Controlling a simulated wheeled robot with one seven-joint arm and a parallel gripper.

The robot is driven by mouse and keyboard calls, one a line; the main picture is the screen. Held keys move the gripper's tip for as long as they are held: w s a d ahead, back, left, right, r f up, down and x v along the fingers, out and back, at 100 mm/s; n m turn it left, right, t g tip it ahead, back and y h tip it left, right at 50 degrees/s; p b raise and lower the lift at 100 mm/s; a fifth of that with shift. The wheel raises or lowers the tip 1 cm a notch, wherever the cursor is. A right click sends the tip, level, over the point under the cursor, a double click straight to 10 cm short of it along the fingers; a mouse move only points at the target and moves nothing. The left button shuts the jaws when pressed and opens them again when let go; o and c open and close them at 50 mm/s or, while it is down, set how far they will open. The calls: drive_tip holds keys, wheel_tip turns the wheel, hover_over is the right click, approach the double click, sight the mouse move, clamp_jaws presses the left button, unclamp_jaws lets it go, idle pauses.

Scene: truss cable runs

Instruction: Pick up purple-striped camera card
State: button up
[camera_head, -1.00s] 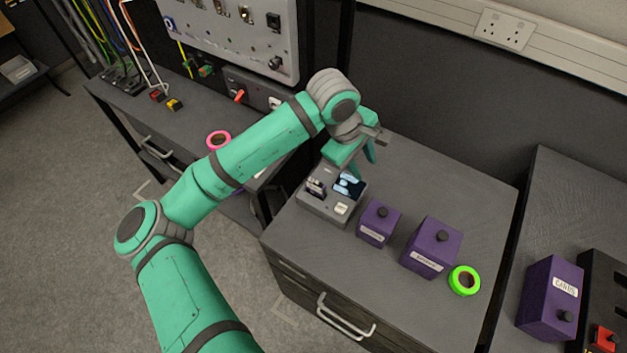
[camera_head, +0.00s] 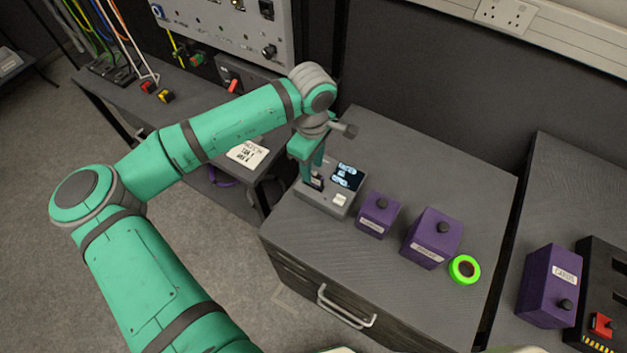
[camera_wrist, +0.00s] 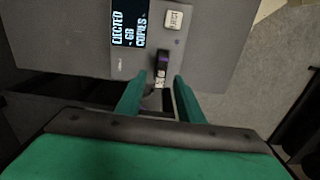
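The camera card (camera_wrist: 162,62) is small and dark with a purple stripe. It stands in a slot of the grey card reader (camera_wrist: 85,62) on the cabinet. In the head view the card (camera_head: 317,182) is partly hidden by my gripper, and the reader (camera_head: 325,200) sits at the cabinet's left side. My gripper (camera_wrist: 158,88) is open, its green fingers to either side of the card's line in the wrist view, with a clear gap. In the head view my gripper (camera_head: 311,176) points down at the slot. I cannot tell whether the fingertips reach the card's height.
The reader has a lit text screen (camera_head: 346,176) and a white label. Right of it stand a small purple box (camera_head: 377,215), a larger purple box (camera_head: 432,238) and a green tape roll (camera_head: 464,269). A bench with cables (camera_head: 130,85) is at left.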

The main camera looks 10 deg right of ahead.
sight(314, 172)
drive_tip(key=f, duration=0.5)
drive_tip(key=shift+s+d, duration=0.1)
drive_tip(key=shift+s, duration=0.15)
clamp_jaws()
